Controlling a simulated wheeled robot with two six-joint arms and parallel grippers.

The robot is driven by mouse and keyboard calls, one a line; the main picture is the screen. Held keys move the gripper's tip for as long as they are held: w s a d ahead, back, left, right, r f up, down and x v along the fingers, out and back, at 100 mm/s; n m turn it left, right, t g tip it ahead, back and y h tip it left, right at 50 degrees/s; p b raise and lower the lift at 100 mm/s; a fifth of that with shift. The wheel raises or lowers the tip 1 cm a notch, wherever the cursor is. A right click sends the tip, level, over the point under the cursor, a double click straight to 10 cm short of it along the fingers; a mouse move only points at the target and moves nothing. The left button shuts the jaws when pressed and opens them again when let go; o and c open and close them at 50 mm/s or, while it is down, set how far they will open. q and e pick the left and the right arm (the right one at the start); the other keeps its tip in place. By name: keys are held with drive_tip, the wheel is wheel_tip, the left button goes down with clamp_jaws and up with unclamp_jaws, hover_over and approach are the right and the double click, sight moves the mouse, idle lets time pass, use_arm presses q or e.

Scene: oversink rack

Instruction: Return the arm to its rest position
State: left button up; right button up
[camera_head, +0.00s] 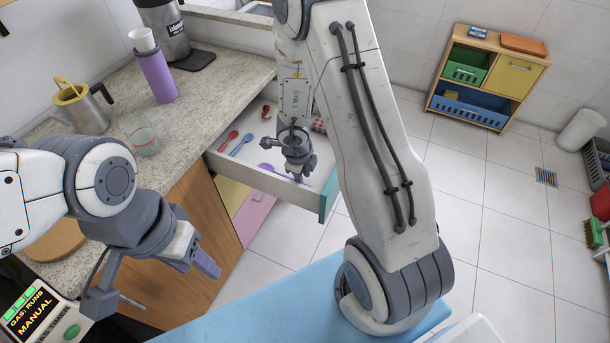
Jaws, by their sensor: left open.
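My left gripper (155,286) is at the lower left, in front of the counter's wooden front, with its two fingers spread wide and nothing between them. My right arm rises from the lower middle and bends down over an open white drawer (325,192). My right gripper (299,177) points down into that drawer, close to a purple spoon (266,169). Whether its fingers are open or touch the spoon cannot be told. A red spoon (229,139) and a blue spoon (240,145) lie to its left in the drawer.
A gas timer panel (40,312) is at the lower left. A wooden shelf (487,75) stands at the back right; open floor (500,200) lies before it.

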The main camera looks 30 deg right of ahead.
wheel_tip(320, 180, up, 6)
drive_tip(key=a+p, duration=0.1)
drive_tip(key=p, duration=0.2)
drive_tip(key=shift+s+p, duration=0.3)
drive_tip(key=shift+s, duration=0.05)
drive_tip(key=shift+r, duration=0.1)
